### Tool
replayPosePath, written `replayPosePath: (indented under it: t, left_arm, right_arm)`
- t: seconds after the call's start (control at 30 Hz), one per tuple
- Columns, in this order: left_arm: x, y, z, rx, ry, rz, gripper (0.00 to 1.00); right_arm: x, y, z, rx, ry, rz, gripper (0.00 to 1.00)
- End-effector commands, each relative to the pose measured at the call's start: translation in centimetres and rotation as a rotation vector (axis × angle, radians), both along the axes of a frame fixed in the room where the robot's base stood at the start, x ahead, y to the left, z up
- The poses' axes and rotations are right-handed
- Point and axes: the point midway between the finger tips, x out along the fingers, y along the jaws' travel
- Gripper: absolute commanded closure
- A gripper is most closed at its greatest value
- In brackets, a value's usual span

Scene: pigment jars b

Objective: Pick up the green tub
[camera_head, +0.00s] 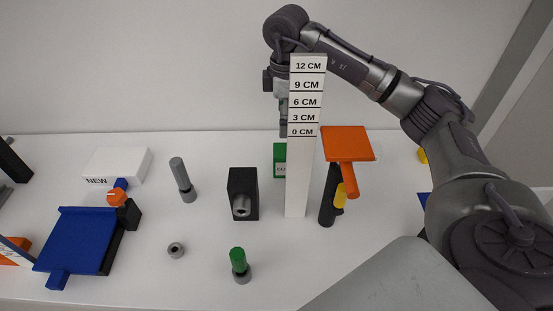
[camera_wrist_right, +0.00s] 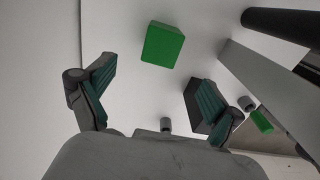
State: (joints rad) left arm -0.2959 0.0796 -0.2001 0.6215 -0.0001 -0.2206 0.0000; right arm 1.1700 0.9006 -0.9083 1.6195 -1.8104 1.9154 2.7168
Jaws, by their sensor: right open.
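The green tub (camera_head: 279,160) is a small green block-like container with a pale label. It stands at the back of the white table, its right side partly hidden by the measuring post. In the right wrist view the green tub (camera_wrist_right: 162,45) shows whole, beyond the fingertips. My right gripper (camera_head: 284,118) hangs above the tub, pointing down and partly hidden behind the post. In the wrist view its two fingers (camera_wrist_right: 155,98) are spread apart with nothing between them, and the tub is apart from them. My left gripper is not in view.
The white measuring post (camera_head: 297,180) stands close in front of the tub. An orange-topped piece (camera_head: 347,145) and black cylinder (camera_head: 328,197) are to its right. A black block (camera_head: 243,188) is front-left, and a green-topped grey peg (camera_head: 239,262) is nearer.

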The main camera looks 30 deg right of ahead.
Motion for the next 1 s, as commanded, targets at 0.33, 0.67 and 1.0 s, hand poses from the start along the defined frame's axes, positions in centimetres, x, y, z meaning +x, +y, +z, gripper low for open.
replayPosePath:
  t: [0.33,0.67,1.0]
  left_arm:
    - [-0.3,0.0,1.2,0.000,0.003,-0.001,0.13]
    - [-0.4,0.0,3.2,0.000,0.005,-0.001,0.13]
    - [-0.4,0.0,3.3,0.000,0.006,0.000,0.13]
  right_arm:
    - [-0.1,-0.1,-5.5,-0.002,0.001,0.000,0.08]
    - [-0.2,0.1,-8.9,-0.002,0.002,0.001,0.08]
    - [0.0,0.1,-11.2,-0.001,-0.004,0.001,0.08]
